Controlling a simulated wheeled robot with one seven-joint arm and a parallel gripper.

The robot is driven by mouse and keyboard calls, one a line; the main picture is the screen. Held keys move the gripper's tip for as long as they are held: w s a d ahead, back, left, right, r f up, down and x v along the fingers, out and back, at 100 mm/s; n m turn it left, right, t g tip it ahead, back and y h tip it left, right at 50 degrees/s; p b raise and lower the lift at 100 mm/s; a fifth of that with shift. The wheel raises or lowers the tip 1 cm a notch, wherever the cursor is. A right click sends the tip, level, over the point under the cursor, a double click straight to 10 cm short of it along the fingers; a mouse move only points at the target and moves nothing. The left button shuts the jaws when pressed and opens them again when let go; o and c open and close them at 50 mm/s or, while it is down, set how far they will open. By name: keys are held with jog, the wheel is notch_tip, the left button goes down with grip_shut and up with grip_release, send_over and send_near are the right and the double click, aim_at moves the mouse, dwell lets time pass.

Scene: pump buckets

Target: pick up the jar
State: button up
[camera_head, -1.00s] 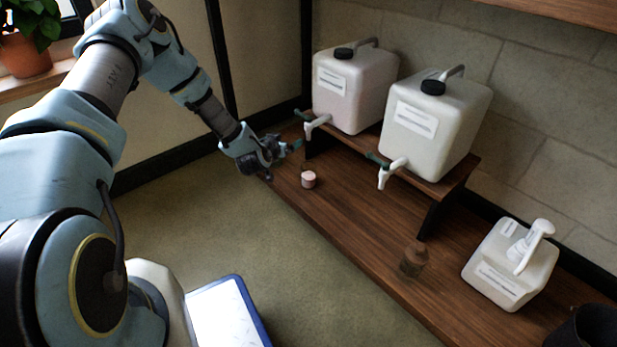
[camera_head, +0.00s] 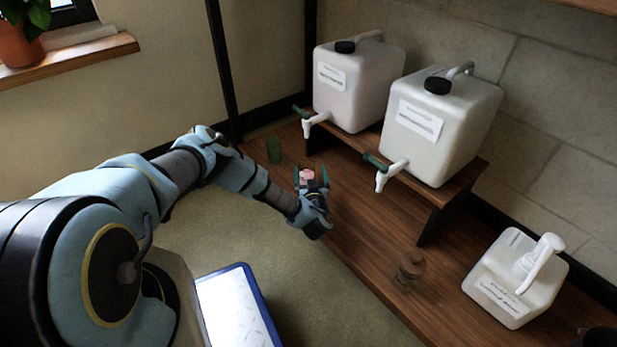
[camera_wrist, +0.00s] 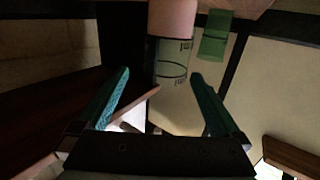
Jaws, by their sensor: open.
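A small jar with a pink part (camera_head: 307,174) stands on the wooden shelf, in front of the left white canister. In the wrist view the jar (camera_wrist: 172,60) shows a clear section with dark printed marks beside the pink part. My gripper (camera_head: 311,178) is open, with its teal fingers on either side of the jar in the head view. In the wrist view the fingers (camera_wrist: 160,78) are apart with nothing clasped, and the jar appears just past their tips. Part of the jar is hidden by my gripper in the head view.
A green glass (camera_head: 274,150) stands left of the jar. A brown jar (camera_head: 411,267) stands to the right. Two white canisters with taps (camera_head: 352,85) (camera_head: 440,125) sit on a raised stand (camera_head: 455,190) behind. A white pump bottle (camera_head: 515,280) is at right.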

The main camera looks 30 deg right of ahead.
aim_at(306, 160)
jog(key=shift+x, duration=0.9)
jog(key=b+x, duration=0.2)
jog(key=x, duration=0.1)
jog(key=b+x, duration=0.1)
jog(key=shift+w+a+f+b, duration=0.15)
jog(key=shift+w+a+b, duration=0.15)
jog(key=shift+w, duration=0.2)
jog(key=shift+w+d, duration=0.15)
jog(key=shift+w, duration=0.1)
jog(key=shift+r, duration=0.2)
jog(key=shift+c, duration=0.2)
grip_shut()
